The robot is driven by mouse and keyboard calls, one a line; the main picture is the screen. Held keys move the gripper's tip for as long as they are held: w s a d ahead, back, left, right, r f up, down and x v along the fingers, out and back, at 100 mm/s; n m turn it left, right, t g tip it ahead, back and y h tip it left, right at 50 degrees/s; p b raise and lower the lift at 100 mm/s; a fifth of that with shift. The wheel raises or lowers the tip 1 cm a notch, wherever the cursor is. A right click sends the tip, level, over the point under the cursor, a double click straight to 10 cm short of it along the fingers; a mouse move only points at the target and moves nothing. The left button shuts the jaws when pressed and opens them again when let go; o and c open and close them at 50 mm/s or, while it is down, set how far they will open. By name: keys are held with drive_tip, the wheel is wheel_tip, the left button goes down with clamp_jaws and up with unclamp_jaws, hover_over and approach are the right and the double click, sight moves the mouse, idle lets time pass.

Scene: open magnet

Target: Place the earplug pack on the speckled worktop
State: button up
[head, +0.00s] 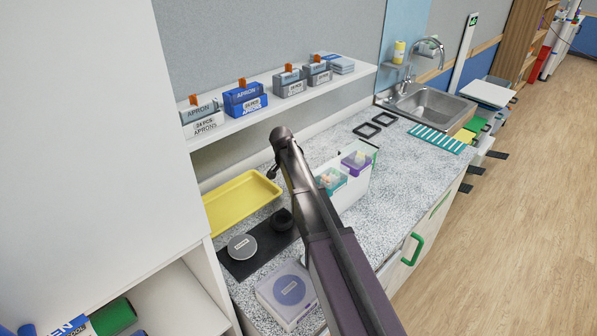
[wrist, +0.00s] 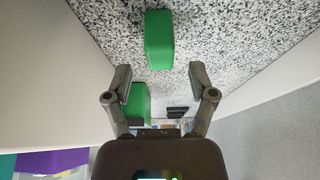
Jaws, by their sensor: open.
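My gripper (head: 275,168) is mostly hidden behind my arm in the head view, over the speckled worktop (head: 395,175). In the wrist view my gripper (wrist: 160,80) is open and empty, its fingers apart. A green block (wrist: 158,40) lies beyond the fingertips, against the speckled surface. A second green piece (wrist: 141,104) shows by the left finger. In the head view, a teal pack (head: 328,180) and a purple pack (head: 355,162) with small coloured pieces sit in a white bin (head: 352,188), partly behind my arm. I cannot tell which item is the earplug pack.
A yellow tray (head: 242,203), a dark mat (head: 245,262) with round items and a clear box (head: 288,293) are on the worktop. A shelf (head: 300,95) with apron boxes hangs above. Two black frames (head: 375,125) lie near the sink (head: 425,103). Clear worktop lies right of the bin.

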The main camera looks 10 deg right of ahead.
drive_tip(key=shift+p+v, duration=0.95)
drive_tip(key=shift+v, duration=0.4)
drive_tip(key=shift+s, duration=0.1)
